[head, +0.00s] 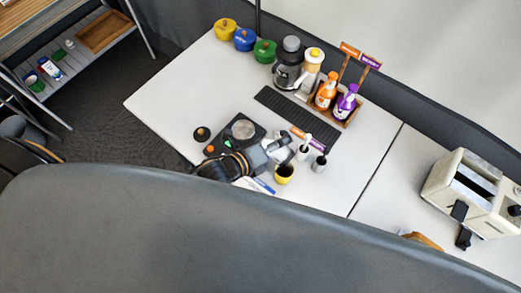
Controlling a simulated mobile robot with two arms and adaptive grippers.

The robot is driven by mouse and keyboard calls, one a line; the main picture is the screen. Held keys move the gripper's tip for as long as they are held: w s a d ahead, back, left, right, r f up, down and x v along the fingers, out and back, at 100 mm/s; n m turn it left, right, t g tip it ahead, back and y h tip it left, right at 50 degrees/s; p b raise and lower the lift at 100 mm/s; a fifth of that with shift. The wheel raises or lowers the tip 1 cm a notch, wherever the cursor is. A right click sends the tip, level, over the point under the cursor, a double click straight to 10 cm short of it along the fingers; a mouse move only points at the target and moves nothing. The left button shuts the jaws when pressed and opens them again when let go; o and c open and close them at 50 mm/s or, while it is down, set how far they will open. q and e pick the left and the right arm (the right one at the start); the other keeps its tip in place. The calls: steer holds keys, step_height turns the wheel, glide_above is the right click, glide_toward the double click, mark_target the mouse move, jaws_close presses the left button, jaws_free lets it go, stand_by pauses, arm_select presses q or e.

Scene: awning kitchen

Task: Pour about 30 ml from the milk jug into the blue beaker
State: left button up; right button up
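A black and grey gripper (274,153), apparently my left, reaches over the front middle of the white table. A small whitish thing (284,142) is at its fingertips. I cannot tell whether it is the milk jug, or whether the fingers are shut on it. A small white vessel with a dark top (304,150) and a whitish cup with a dark mouth (319,163) stand just right of the gripper. I cannot make out a blue beaker. My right gripper is not in view.
A yellow cup (284,174) and a black scale-like device (234,133) are near the gripper. Colored lidded pots (265,51), a coffee maker (288,66) and orange (326,92) and purple (347,102) bottles stand behind. A toaster (468,190) is right. The table's left part is clear.

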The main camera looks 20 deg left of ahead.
arm_select(q)
steer(key=shift+b, duration=0.3)
steer(key=shift+f+n+h+b, duration=0.35)
steer(key=shift+n+b, duration=0.15)
steer(key=shift+b, duration=0.45)
steer(key=shift+d, duration=0.3)
stand_by(0.5)
steer(key=shift+s+a+r+n+h, duration=0.1)
steer(key=shift+a+n+h, duration=0.15)
steer(key=shift+a+n, duration=0.1)
stand_by(0.4)
steer(key=shift+s+d+r+n+b, duration=0.1)
steer(key=shift+d+n+b, duration=0.1)
steer(key=shift+d, duration=0.15)
steer(key=shift+d+r+n+b, duration=0.1)
steer(key=shift+d+n, duration=0.05)
steer(key=shift+d, duration=0.15)
stand_by(0.3)
